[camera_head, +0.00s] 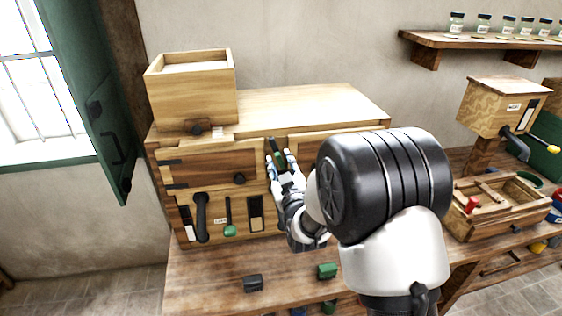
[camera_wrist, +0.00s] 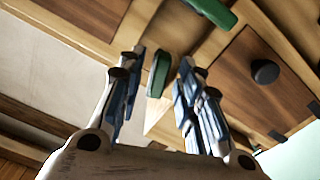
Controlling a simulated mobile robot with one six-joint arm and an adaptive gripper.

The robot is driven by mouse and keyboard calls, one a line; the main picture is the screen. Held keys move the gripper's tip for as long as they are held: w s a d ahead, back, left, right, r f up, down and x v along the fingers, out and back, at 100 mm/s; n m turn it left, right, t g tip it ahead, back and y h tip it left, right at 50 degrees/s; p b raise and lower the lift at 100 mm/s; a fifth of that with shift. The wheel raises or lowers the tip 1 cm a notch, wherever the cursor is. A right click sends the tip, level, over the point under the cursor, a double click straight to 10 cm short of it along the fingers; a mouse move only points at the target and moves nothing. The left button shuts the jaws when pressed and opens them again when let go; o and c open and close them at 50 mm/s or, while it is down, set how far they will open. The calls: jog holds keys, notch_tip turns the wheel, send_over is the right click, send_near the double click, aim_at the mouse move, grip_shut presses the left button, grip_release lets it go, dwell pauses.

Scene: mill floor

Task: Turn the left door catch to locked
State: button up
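The left door (camera_head: 215,165) of the wooden cabinet is closed, with a dark round knob (camera_head: 239,178) and dark hinges at its left. A dark green catch (camera_head: 277,150) stands tilted just right of this door, near the cabinet's top edge. My gripper (camera_head: 282,162) is at the catch. In the wrist view, my gripper (camera_wrist: 161,62) is open, with a green piece (camera_wrist: 157,74), apparently the catch, between its fingers. Gaps show on both sides, so I see no clear grip. A second green piece (camera_wrist: 210,12) shows at the top edge. My arm hides much of the cabinet's right side.
A wooden box (camera_head: 190,95) sits on the cabinet's top left. Below the left door are a black handle (camera_head: 201,217) and a green-ended lever (camera_head: 230,229). Small blocks, one green (camera_head: 327,270), lie on the bench. A compartmented tray (camera_head: 490,225) stands at right.

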jog(key=shift+s, duration=0.1)
jog(key=shift+c, duration=0.6)
grip_shut()
jog(key=shift+n+b, duration=0.3)
jog(key=shift+b, duration=0.15)
jog(key=n+b, duration=0.2)
jog(key=b, duration=0.1)
jog(key=shift+f+n, duration=0.1)
jog(key=shift+n, duration=0.2)
jog(key=n+b, duration=0.3)
jog(key=b, duration=0.1)
jog(key=shift+n, duration=0.4)
jog(key=n+b, duration=0.3)
jog(key=shift+r+n+b, duration=0.2)
jog(key=shift+n+b, duration=0.6)
jog(key=shift+n, duration=1.2)
jog(key=shift+o, duration=0.6)
grip_release()
